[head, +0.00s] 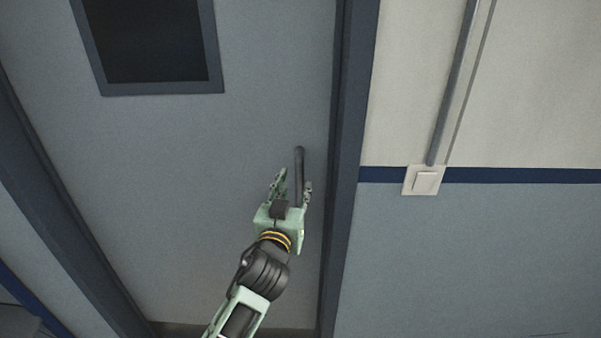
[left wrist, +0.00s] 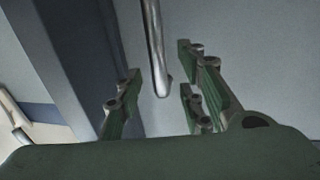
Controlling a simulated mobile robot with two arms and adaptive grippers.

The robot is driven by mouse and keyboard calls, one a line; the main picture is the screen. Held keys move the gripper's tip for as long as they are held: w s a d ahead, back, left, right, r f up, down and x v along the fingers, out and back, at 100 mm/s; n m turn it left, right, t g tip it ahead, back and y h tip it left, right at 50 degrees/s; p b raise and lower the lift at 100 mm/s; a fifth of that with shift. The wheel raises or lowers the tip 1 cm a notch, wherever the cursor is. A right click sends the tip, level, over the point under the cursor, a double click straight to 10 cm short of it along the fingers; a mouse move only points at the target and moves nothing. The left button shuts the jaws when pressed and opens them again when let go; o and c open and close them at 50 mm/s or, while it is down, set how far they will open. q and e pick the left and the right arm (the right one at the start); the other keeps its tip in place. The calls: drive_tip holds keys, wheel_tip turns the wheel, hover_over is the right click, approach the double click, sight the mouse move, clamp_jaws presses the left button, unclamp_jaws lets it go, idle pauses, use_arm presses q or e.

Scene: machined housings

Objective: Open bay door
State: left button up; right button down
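The bay door (head: 200,190) is a grey panel with a dark window, and it looks shut in its dark frame. Its handle (head: 299,160) is a dark upright bar near the door's right edge. My left gripper (head: 292,186) is open at the lower end of the handle. In the left wrist view the handle (left wrist: 155,50) hangs down from the top, and its lower end lies between the spread green fingers of the left gripper (left wrist: 160,95). I cannot tell that any finger touches it. My right gripper is in neither view.
A dark door frame (head: 350,150) runs just right of the handle. Right of it, a white wall switch (head: 424,181) sits below a grey conduit (head: 457,80). The dark window (head: 152,40) is at the door's upper left. The door face around the gripper is clear.

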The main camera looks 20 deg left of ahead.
sight(299, 180)
use_arm(q)
drive_tip(key=w+p, duration=0.1)
drive_tip(key=w, duration=0.4)
drive_tip(key=shift+w+a, duration=0.15)
clamp_jaws()
idle(0.4)
